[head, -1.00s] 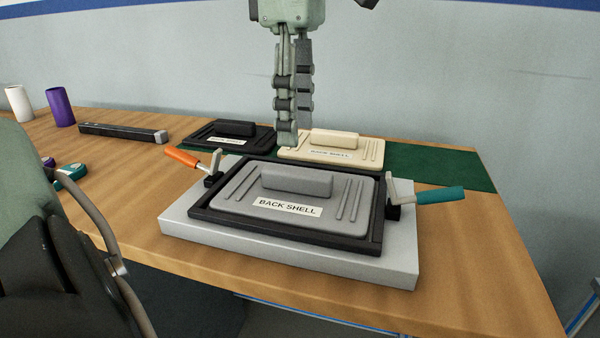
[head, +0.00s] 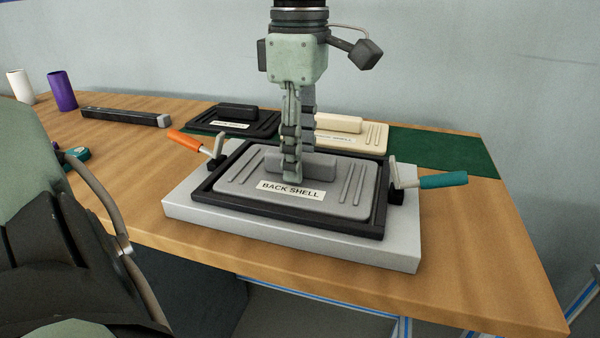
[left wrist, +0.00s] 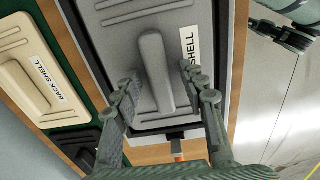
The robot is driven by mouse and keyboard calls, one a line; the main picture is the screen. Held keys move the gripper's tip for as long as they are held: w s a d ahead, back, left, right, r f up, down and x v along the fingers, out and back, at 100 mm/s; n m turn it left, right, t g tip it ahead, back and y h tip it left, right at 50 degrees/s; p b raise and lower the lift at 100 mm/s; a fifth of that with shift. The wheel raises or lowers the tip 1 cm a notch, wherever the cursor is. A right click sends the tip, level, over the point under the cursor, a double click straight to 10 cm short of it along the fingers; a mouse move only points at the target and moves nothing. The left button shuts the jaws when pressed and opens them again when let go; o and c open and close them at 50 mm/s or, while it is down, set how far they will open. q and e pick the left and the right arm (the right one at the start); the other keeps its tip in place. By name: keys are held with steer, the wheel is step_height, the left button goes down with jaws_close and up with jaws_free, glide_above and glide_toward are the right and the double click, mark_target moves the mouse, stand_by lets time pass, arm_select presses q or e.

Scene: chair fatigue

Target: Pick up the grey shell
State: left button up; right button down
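The grey shell (head: 348,199), labelled BACK SHELL, lies flat in a black-framed fixture (head: 230,211) on a light grey block. A raised grip block (head: 320,170) runs across its middle. My left gripper (head: 297,172) points down over this block and hides part of it. In the left wrist view the fingers of my left gripper (left wrist: 160,78) are open, one on each side of the grey shell's raised block (left wrist: 152,65). I cannot tell whether they touch it. A jointed, gripper-like part (left wrist: 285,32), probably of my right arm, shows at the upper right; its fingers are unclear.
An orange-handled clamp (head: 187,141) and a teal-handled clamp (head: 442,181) flank the fixture. Behind it, a black shell (head: 262,124) and a cream shell (head: 375,136) lie on a green mat (head: 440,152). A dark bar (head: 125,117), a purple cup (head: 62,91) and a white cup (head: 20,86) stand left.

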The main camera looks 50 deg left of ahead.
arm_select(q)
jaws_close()
